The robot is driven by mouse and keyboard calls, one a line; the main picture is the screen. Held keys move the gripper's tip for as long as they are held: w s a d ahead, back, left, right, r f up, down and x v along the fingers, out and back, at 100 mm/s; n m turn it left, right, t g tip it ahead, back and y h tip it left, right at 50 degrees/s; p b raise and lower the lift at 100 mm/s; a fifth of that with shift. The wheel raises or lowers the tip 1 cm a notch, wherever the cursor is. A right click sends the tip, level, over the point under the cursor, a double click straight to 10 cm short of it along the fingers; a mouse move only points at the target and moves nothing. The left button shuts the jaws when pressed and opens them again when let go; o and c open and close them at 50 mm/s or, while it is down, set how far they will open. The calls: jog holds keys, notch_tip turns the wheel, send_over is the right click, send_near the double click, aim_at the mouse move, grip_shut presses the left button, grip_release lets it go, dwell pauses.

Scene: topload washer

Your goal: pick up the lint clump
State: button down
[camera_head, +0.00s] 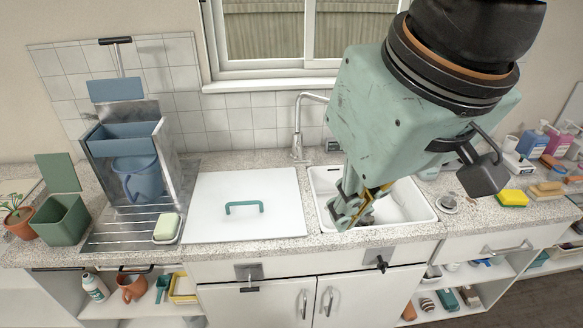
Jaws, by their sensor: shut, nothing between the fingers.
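My gripper (350,210) points down over the front left part of the white sink basin (405,210). Its fingers are shut with nothing visible held between them. I cannot make out a lint clump anywhere in this view. My gripper and arm hide part of the basin, so anything behind them is not visible. A flat white lid (275,190) with a green handle (244,207) lies shut on the counter, left of the sink.
A chrome faucet (298,125) rises behind the sink. A metal rack with a blue jug (138,178), a soap dish (167,227) and a green bin (62,218) stand left. A yellow sponge (512,198) and several bottles are right. The front counter edge runs close below my gripper.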

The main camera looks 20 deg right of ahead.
dwell(0.4)
jog(key=c, duration=2.8)
grip_release()
jog(key=shift+w, duration=0.1)
